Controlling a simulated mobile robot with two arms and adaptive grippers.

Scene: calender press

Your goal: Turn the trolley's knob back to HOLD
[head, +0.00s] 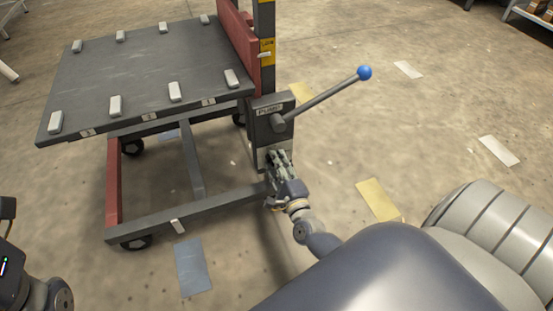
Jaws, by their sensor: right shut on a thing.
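The trolley (150,70) stands at the left with a dark flat deck and a red frame. On its post is a dark control box (262,115) with a small label plate, too small to read surely. A long lever with a blue ball end (365,72) rises to the right from the box. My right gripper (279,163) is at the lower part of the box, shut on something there. Its fingers hide the knob, so its pointing cannot be told. My left arm shows only as a dark part at the lower left edge; its gripper fingers are not seen.
Several light blocks lie along the deck's edges (115,105). The trolley's castors (136,242) stand on the concrete floor. Yellow (377,200), white (499,150) and grey (193,266) floor patches lie around. Shelving (530,17) stands at the far right.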

